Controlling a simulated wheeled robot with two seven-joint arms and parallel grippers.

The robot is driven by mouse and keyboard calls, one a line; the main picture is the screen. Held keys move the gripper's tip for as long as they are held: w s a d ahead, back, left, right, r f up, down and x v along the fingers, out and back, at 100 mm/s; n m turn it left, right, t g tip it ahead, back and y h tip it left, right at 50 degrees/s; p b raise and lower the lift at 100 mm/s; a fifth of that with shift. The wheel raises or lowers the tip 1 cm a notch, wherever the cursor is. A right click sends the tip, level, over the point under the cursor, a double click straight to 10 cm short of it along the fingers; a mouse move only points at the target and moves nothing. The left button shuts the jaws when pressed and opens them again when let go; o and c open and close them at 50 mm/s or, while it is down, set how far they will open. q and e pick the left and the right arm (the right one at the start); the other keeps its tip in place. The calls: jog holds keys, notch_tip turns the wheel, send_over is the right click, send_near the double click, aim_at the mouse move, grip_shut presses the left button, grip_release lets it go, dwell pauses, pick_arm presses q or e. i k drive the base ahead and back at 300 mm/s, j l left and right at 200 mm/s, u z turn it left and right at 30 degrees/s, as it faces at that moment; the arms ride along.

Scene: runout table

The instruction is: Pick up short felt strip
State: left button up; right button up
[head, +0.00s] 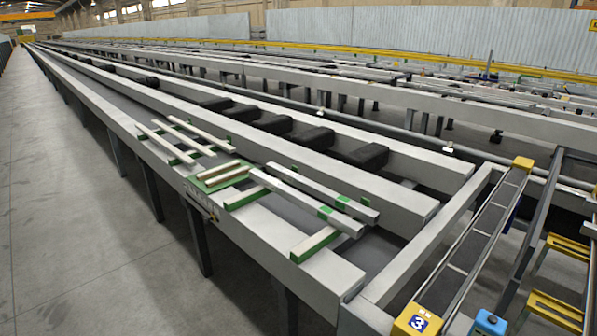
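On the runout table, a green mat (197,184) carries a few short cream strips (218,169) lying side by side; I cannot tell whether these are the felt strips. Further green-edged cream pieces lie across the table: one near the front (315,243) and one beside the mat (245,198). Small green patches (325,212) show on the pale bars near the front. Neither of my grippers is in view.
Black padded blocks (312,137) line the channel behind. A yellow-ended rail (470,255) stands at right. The floor at left (80,220) is clear.

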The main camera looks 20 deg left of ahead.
aim_at(216, 180)
jog(key=i+j+z, duration=0.1)
jog(key=j+z, duration=0.3)
jog(key=j, duration=0.4)
jog(key=j+z, duration=0.45)
jog(key=j, duration=0.4)
jog(key=k+j+z, duration=0.1)
jog(key=j+z, duration=0.3)
jog(key=j, duration=0.4)
